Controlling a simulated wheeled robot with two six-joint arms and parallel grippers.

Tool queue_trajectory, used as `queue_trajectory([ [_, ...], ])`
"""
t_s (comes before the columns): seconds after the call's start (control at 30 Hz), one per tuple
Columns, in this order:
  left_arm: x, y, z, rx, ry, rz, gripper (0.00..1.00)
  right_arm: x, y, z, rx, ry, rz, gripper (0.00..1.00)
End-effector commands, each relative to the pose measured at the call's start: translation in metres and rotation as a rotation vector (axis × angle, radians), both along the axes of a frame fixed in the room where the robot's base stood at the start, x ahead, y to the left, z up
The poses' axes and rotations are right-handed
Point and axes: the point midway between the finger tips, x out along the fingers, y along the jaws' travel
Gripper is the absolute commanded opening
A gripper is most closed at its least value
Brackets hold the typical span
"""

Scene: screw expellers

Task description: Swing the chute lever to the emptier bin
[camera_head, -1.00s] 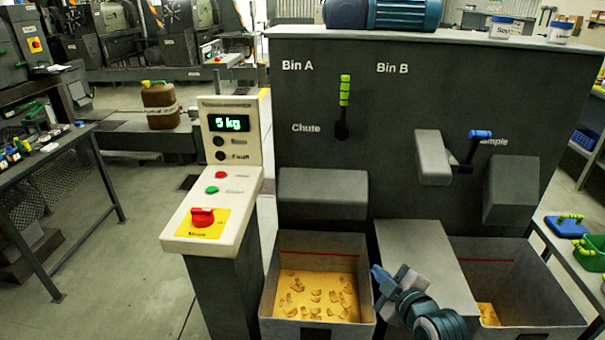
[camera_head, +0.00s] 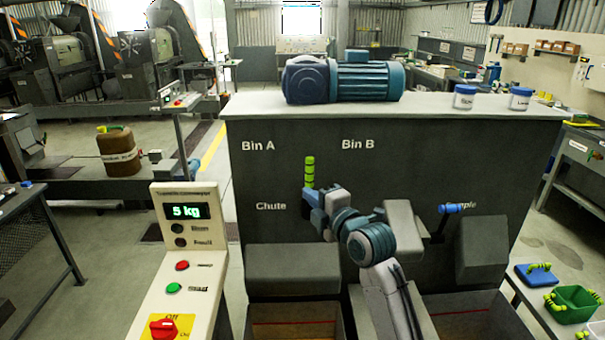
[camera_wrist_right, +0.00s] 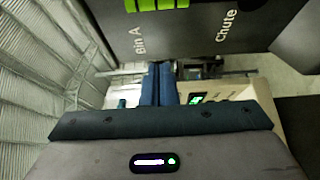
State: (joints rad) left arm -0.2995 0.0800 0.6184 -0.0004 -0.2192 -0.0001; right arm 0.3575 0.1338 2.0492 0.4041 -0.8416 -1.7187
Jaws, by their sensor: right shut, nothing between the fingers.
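The chute lever's green ribbed grip (camera_head: 310,172) stands about upright between the "Bin A" and "Bin B" labels on the dark machine front. Its lower part is hidden behind my right gripper (camera_head: 312,198), which is shut and empty just below the grip. I cannot tell whether they touch. In the right wrist view the shut blue fingers (camera_wrist_right: 158,85) lie below the green grip (camera_wrist_right: 155,4). Bin A (camera_head: 297,331) and Bin B (camera_head: 475,318) show only upper walls with a red line; their contents are out of view. My left gripper is not in view.
A control post (camera_head: 185,230) reading 5 kg stands left of the machine. A blue-handled sample lever (camera_head: 455,208) is right of my arm. A motor (camera_head: 345,80) and two jars (camera_head: 464,97) sit on top. A table (camera_head: 545,315) with a green basket is at right.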

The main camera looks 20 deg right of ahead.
Motion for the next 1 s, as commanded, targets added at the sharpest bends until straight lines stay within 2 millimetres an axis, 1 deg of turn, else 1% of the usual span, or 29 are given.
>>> queue_trajectory([
  [0.17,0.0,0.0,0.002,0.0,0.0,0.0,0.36,0.002,0.0,0.001,0.001,0.0,0.0,0.0],
  [0.27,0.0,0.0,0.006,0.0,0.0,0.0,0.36,0.01,0.003,0.002,0.002,0.001,0.0,0.0],
  [0.37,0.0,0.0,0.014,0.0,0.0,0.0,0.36,0.025,0.007,0.004,0.005,0.002,0.001,0.0],
  [0.6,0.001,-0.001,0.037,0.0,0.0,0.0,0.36,0.072,0.019,0.005,0.006,0.002,0.001,0.0],
  [0.77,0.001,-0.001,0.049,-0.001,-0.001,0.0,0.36,0.1,0.026,0.004,0.003,0.003,0.0,0.0],
  [0.8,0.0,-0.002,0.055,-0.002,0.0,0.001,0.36,0.097,0.015,0.004,-0.003,0.003,-0.002,0.0],
  [0.9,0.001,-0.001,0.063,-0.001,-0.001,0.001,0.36,0.095,0.001,0.003,-0.003,0.002,-0.002,0.0],
  [1.0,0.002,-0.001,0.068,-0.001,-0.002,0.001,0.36,0.094,-0.008,0.002,-0.001,0.003,-0.001,0.0],
])
